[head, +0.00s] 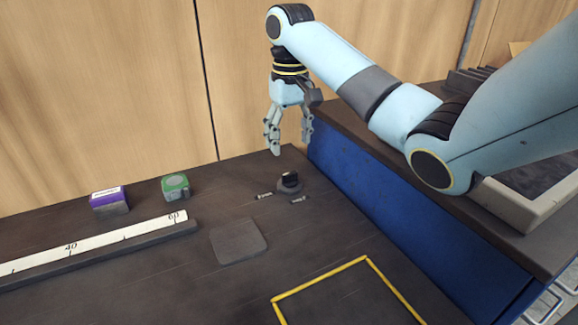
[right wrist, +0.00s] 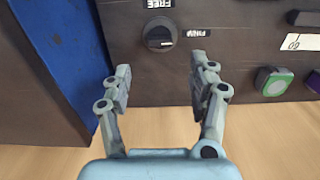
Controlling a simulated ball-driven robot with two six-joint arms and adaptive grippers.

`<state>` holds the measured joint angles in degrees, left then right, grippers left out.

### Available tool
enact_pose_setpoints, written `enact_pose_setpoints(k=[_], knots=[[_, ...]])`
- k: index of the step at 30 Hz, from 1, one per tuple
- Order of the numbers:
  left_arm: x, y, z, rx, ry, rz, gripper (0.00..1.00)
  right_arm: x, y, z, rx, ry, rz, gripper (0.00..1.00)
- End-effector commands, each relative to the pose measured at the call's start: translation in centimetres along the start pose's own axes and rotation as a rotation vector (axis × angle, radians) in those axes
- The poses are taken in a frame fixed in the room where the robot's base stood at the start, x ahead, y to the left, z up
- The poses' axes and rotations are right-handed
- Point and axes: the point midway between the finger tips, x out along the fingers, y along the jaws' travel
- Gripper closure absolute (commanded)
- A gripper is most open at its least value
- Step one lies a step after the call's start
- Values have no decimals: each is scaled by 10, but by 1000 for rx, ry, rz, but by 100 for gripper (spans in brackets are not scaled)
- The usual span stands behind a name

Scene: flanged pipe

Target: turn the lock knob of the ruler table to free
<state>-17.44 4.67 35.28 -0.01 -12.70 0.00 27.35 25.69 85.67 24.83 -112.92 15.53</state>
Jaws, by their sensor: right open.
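The lock knob (head: 289,181) is a small black knob on a round base on the dark ruler table (head: 150,285), near the blue side panel. In the right wrist view the knob (right wrist: 160,36) shows a bar lying roughly left to right, in line with a small white label (right wrist: 197,33) at its right. The FREE label (right wrist: 158,4) is at the top edge there. My right gripper (head: 291,143) points down above and slightly behind the knob. Its fingers (right wrist: 158,88) are apart, empty and not touching the knob. My left gripper is out of view.
A white ruler (head: 95,241) lies on the table at left, with a purple-and-white block (head: 109,199) and a green block (head: 175,187) behind it. A grey square pad (head: 238,241) and a yellow outline (head: 320,279) are nearer. The blue panel (head: 385,205) rises right of the knob.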

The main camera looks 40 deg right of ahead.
Motion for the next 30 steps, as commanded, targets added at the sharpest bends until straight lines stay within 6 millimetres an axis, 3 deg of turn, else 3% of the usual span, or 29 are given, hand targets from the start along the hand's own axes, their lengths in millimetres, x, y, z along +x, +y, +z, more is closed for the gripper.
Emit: enact_pose_setpoints(k=[6, 12, 25, 30], knots=[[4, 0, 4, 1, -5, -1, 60, 47, 0, 1, 1, -4, 0, 40], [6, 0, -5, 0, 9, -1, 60, 77, 0, 1, 1, -3, 1, 40], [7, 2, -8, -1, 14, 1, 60, 87, 0, 1, 0, -1, 1, 42], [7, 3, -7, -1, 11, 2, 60, 87, 0, 1, 0, -1, 1, 64]])
